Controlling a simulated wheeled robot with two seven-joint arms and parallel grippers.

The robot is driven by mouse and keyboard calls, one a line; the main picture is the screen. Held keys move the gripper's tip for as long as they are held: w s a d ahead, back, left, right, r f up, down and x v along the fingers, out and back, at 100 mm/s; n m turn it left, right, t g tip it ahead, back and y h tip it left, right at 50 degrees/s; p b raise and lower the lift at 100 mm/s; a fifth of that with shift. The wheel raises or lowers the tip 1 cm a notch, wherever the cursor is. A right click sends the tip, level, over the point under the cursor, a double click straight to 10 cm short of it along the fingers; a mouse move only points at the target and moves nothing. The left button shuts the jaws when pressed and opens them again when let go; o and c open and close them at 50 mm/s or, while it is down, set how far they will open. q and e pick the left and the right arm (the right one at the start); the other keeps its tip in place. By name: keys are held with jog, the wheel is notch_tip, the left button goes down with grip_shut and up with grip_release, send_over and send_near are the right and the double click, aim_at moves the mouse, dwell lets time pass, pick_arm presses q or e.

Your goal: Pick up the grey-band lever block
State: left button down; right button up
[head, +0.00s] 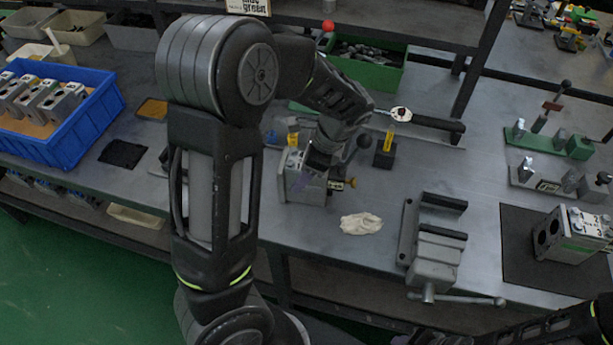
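A grey metal valve block (300,184) stands on the bench in the middle of the head view. A grey band cannot be made out. My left gripper (318,168) is down at this block, at its top and right side. Its fingers are mostly hidden by the wrist, so its opening and any grip are unclear. My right gripper (428,338) is dark and cut off at the bottom edge, well away from the block.
A blue crate (84,132) with several metal blocks stands at left. A pale rag (361,223) and a grey vise (437,250) are right of the middle block. Another block (575,236) sits on a dark mat (522,262) at right. A green bin (372,73) stands behind.

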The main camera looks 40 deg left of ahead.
pick_arm(q)
jog(key=shift+r, duration=0.1)
notch_tip(320, 180, up, 10)
jog(key=shift+b, duration=0.3)
dwell(0.3)
jog(key=shift+a, duration=0.15)
dwell(0.7)
